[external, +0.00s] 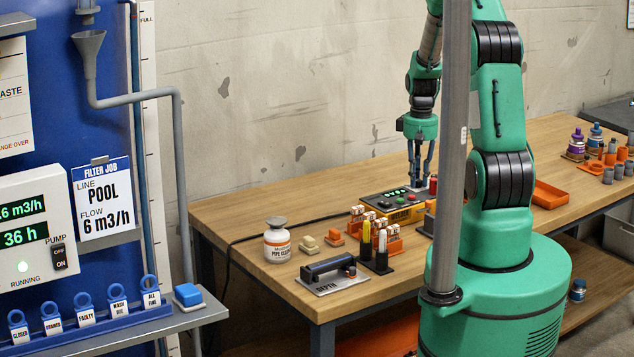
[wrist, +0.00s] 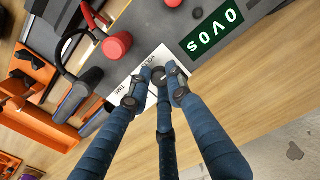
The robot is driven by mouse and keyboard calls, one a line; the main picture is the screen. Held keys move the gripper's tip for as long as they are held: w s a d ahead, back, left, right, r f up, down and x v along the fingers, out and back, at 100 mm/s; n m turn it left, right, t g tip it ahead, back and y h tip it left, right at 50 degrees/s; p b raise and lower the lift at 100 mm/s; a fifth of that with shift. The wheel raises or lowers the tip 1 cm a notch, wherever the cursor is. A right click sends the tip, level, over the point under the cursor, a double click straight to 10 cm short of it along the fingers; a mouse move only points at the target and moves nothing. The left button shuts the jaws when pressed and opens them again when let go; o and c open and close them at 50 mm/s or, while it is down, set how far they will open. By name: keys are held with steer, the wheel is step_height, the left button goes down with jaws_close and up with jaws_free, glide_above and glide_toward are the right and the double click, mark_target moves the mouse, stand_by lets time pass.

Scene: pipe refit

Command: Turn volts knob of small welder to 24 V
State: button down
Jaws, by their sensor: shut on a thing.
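The small welder (external: 401,211) is a yellow and dark box on the workbench in the external view. Its green display (wrist: 211,32) shows upside down in the wrist view and seems to read 0 V and 0 s. A dark round knob (wrist: 158,75) sits on a white label plate beside the display. The lettering there seems to read VOLTS and TIME. My gripper (wrist: 160,80) has its dark blue fingers closed around this knob and partly hides it. In the external view my gripper (external: 424,182) points down over the welder's right end.
Orange holders (wrist: 38,92) stand beside the welder. A white bottle (external: 277,243) and a grey tool on a plate (external: 332,276) are at the bench's left end. Bare wood lies behind the welder.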

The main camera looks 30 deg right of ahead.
mark_target(418, 180)
steer(key=shift+m, duration=0.3)
steer(key=m+p, duration=0.2)
steer(key=m, duration=0.2)
steer(key=shift+r, duration=0.1)
steer(key=shift+m+p, duration=0.8)
steer(key=shift+m, duration=1.2)
steer(key=c, duration=1.6)
jaws_free()
step_height(418, 180, up, 12)
steer(key=shift+f, duration=0.1)
